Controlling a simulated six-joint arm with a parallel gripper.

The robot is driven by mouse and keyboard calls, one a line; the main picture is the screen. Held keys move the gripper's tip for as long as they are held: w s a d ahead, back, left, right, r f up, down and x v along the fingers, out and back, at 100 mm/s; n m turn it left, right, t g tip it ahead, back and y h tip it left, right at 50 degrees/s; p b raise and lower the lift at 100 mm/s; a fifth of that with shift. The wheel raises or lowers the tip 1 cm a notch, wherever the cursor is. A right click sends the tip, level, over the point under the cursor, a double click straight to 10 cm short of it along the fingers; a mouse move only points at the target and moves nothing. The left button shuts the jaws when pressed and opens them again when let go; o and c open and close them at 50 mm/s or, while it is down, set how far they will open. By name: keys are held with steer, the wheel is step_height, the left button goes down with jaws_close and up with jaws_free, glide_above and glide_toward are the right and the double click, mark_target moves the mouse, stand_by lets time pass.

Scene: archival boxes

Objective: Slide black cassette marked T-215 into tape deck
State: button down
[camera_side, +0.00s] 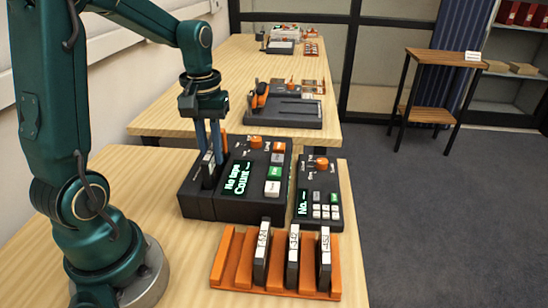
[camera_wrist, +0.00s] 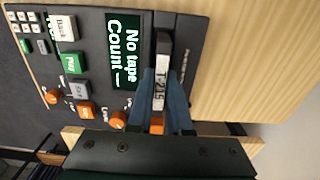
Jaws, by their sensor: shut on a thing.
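The black cassette marked T-215 (camera_wrist: 163,46) stands upright between the blue fingers of my gripper (camera_side: 208,142), which is shut on it. Its white label faces the wrist camera. In the side view the cassette (camera_side: 208,170) is at the left part of the dark tape deck (camera_side: 235,208), over or in its slot; I cannot tell how deep it sits. The deck (camera_wrist: 90,20) shows "No tape" and "Count —" on its green-lit display (camera_wrist: 124,50). The slot's opening is mostly hidden by the cassette and fingers.
An orange rack (camera_side: 232,270) with several slots holds three upright black cassettes (camera_side: 292,260) in front of the deck. A smaller keypad unit (camera_side: 318,195) stands just right of the deck. Another table (camera_side: 170,118) with equipment is behind. Bare wood lies at the front left.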

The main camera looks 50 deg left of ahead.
stand_by(0.4)
steer(key=shift+f, duration=0.65)
steer(key=shift+f, duration=0.25)
stand_by(0.5)
steer(key=c, duration=0.8)
jaws_free()
steer(key=shift+o, duration=0.2)
steer(key=shift+r, duration=3.5)
